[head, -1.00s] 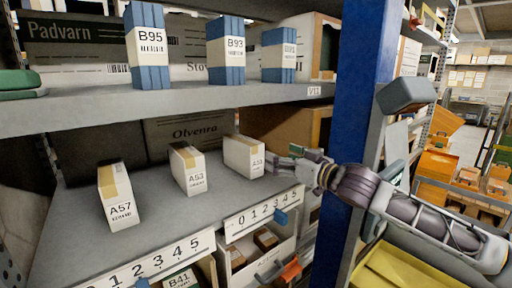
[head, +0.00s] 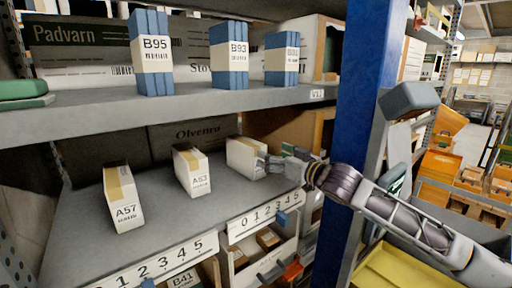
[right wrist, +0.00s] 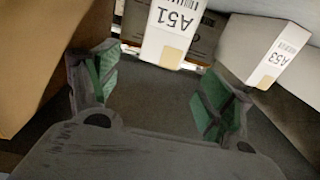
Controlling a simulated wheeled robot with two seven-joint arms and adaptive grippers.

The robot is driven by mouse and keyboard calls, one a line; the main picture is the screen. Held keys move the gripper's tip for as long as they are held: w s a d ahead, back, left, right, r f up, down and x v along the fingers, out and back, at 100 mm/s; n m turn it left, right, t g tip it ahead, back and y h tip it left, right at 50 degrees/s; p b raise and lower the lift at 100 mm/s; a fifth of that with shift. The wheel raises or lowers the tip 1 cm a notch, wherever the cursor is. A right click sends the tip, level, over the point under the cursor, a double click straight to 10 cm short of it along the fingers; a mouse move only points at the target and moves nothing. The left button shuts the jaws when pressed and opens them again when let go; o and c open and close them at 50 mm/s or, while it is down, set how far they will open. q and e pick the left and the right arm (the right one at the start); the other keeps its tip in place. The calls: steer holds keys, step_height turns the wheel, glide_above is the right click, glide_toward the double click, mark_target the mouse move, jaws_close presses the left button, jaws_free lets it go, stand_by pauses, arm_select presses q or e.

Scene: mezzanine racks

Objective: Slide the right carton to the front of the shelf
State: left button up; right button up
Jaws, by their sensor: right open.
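The right carton, a small white box with a tan tape strip, stands upright on the lower shelf (head: 150,228) in the head view (head: 240,155). Its label, A51, reads in the right wrist view, where the carton (right wrist: 172,42) is ahead of the fingers. My right gripper (head: 268,162) is at its right side, with the fingers partly covering its label face. In the right wrist view my right gripper (right wrist: 157,92) is open, its green-padded fingers apart and the space between them empty. I cannot tell whether a finger touches the carton. My left gripper is not in view.
Cartons A53 (head: 192,172) and A57 (head: 122,200) stand left of A51. The upper shelf (head: 200,103) with blue-banded boxes hangs above. A blue post (head: 362,110) rises close behind my right forearm. A numbered strip (head: 263,214) edges the shelf; its front surface is clear.

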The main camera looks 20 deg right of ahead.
mark_target(256, 145)
steer(key=shift+x, duration=0.85)
steer(key=shift+p+x, duration=0.95)
steer(key=shift+x, duration=2.25)
steer(key=shift+w+a, duration=0.15)
steer(key=shift+w, duration=0.2)
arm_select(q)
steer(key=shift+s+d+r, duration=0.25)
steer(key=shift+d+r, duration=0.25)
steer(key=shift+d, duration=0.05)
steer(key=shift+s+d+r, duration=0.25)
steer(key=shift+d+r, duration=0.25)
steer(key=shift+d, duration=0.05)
